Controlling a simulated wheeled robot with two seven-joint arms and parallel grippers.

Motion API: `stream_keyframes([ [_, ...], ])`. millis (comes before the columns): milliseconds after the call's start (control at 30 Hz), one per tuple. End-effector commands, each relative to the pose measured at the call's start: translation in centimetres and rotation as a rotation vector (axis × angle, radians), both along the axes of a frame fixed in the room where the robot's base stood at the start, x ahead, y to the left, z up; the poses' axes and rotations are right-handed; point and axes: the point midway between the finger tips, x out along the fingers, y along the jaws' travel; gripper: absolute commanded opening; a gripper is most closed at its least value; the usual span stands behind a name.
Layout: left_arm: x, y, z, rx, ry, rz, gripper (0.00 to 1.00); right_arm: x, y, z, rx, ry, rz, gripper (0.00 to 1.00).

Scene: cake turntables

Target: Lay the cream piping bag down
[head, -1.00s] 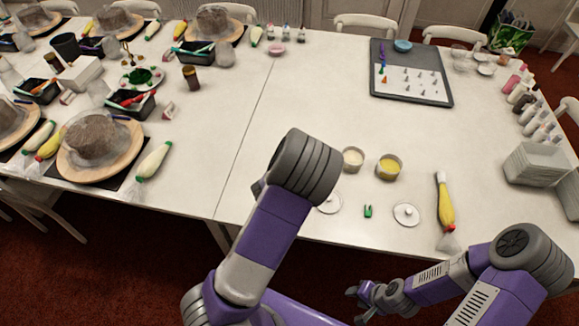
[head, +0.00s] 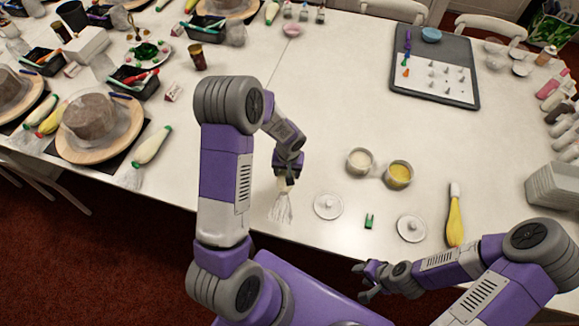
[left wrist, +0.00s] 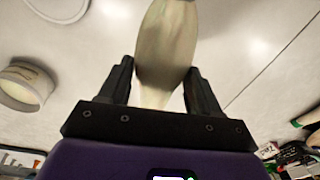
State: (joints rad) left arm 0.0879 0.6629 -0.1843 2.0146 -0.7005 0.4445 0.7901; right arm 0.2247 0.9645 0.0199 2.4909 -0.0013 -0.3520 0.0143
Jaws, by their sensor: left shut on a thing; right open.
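The cream piping bag (head: 282,204) is in my left gripper (head: 287,168), over the table left of the bowl of cream (head: 360,161). In the head view its clear, fanned end points toward the table's front edge, and the gripper hides much of the rest. In the left wrist view the pale cream bag (left wrist: 166,45) stands between the two dark fingers (left wrist: 160,88), which are shut on it. I cannot tell whether the bag touches the table. My right gripper (head: 366,279) is open and empty, off the table's front edge.
A grey tray (head: 463,54) is at the back. The table middle behind my left gripper is clear.

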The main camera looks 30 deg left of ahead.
Motion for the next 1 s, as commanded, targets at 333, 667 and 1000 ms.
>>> stream_keyframes([
  [333,0.0,0.0,-3.8,0.001,0.001,0.001,0.50,0.0,0.0,-2.4,0.000,0.000,0.000,0.43],
  [667,0.0,0.0,-6.4,0.001,-0.002,0.000,0.50,0.0,0.0,-4.0,0.000,0.000,0.000,0.43],
  [1000,0.0,0.0,-6.4,0.001,-0.002,0.000,0.50,0.0,0.0,-4.0,0.000,0.000,0.000,0.43],
])
